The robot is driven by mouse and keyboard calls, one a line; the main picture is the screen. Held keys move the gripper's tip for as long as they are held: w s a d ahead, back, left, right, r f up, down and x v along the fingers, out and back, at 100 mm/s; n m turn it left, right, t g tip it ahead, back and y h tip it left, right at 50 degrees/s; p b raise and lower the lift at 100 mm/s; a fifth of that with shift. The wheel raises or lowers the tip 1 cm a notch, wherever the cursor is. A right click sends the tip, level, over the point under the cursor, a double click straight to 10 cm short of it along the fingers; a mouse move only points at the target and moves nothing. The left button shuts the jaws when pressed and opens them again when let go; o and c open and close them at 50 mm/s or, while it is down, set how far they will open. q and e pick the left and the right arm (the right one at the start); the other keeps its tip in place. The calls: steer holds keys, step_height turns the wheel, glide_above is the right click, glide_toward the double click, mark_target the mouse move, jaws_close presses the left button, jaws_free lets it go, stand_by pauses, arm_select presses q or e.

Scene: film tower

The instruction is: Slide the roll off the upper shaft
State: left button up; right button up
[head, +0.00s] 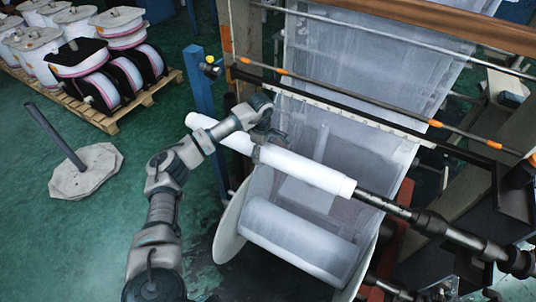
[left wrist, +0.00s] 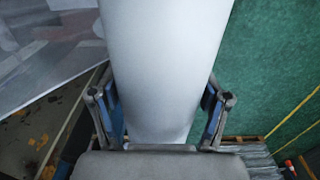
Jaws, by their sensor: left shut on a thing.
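The white roll (head: 305,170) lies slantwise on the upper shaft (head: 385,205). The dark shaft comes out of the roll's right end and runs to a mount at the right. Its part inside the roll is hidden. The roll's left end points out past the machine's side. My left gripper (head: 262,140) is shut on the roll left of its middle. In the left wrist view the roll (left wrist: 165,60) fills the space between the two blue-padded fingers (left wrist: 160,112), one on each side. My right gripper is not in view.
A larger film roll (head: 300,235) with pale end discs sits below. A dark rail (head: 340,105) and film web (head: 350,60) stand behind. A blue post (head: 203,95) is near the roll's left end. Spools on a pallet (head: 110,118) and a post on a base (head: 85,170) stand left.

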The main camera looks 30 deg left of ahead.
mark_target(239, 136)
arm_select(q)
steer(key=shift+w+a+r, duration=0.1)
steer(key=shift+a+r, duration=0.05)
steer(key=shift+a, duration=4.6)
steer(key=shift+w+a, duration=0.1)
steer(key=shift+a, duration=1.55)
